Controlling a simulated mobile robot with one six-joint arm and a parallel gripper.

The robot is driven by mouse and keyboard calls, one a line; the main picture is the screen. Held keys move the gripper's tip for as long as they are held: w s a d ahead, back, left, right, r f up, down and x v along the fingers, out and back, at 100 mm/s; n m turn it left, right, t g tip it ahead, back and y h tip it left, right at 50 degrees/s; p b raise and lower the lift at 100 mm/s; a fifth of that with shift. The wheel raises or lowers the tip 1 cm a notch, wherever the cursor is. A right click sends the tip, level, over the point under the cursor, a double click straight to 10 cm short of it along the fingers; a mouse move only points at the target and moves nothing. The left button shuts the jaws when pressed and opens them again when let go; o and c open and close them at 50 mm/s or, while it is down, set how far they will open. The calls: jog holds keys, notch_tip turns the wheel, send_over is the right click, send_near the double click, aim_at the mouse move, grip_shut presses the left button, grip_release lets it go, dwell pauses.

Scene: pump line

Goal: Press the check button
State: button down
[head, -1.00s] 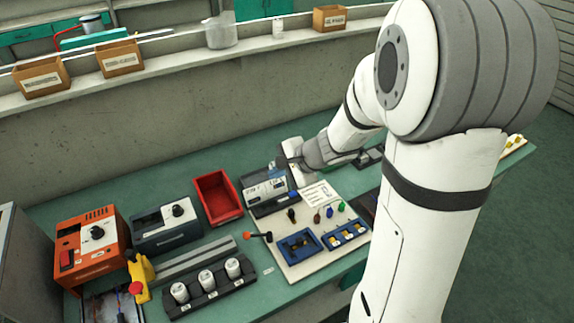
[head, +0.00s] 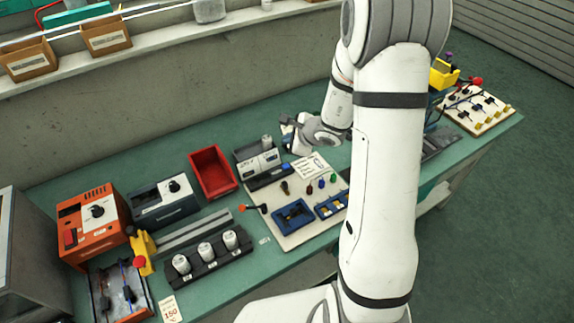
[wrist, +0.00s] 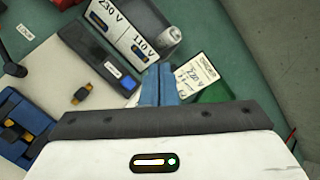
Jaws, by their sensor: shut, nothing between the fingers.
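A blue button (head: 286,166) sits at the right end of a dark bar in front of a grey two-slot unit (head: 257,160). I take it for the check button; no label on it is readable. In the wrist view the blue button (wrist: 129,82) is just left of my gripper (wrist: 158,69), with a visible gap in the picture. The unit's faces read 230 V and 110 V (wrist: 129,32), and a pale cylinder (wrist: 170,36) stands in one slot. My gripper is shut and empty, its blue fingers together. In the head view my gripper (head: 288,143) is beside the unit; its tips are unclear.
A white card (wrist: 197,73) lies right of the fingers. A pale board (head: 262,220) with blue holders and coloured parts is in front. A red bin (head: 212,173), a dark meter box (head: 160,201) and an orange box (head: 92,227) stand left. A wall rises behind.

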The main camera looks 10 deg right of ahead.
jog(key=b, duration=0.4)
send_over(288, 170)
notch_tip(288, 170, down, 7)
jog(key=shift+w+d+f, duration=0.1)
jog(key=shift+w+f, duration=0.05)
jog(key=shift+f+b, duration=0.55)
jog(key=shift+b, duration=0.4)
dwell(1.0)
jog(key=shift+f+b, duration=0.4)
jog(key=shift+b, duration=0.35)
jog(key=shift+f+b, duration=0.45)
jog(key=shift+b, duration=0.3)
dwell(0.4)
jog(key=shift+r, duration=0.2)
jog(key=shift+r+p, duration=0.4)
jog(key=shift+r, duration=0.3)
jog(key=shift+r, duration=0.1)
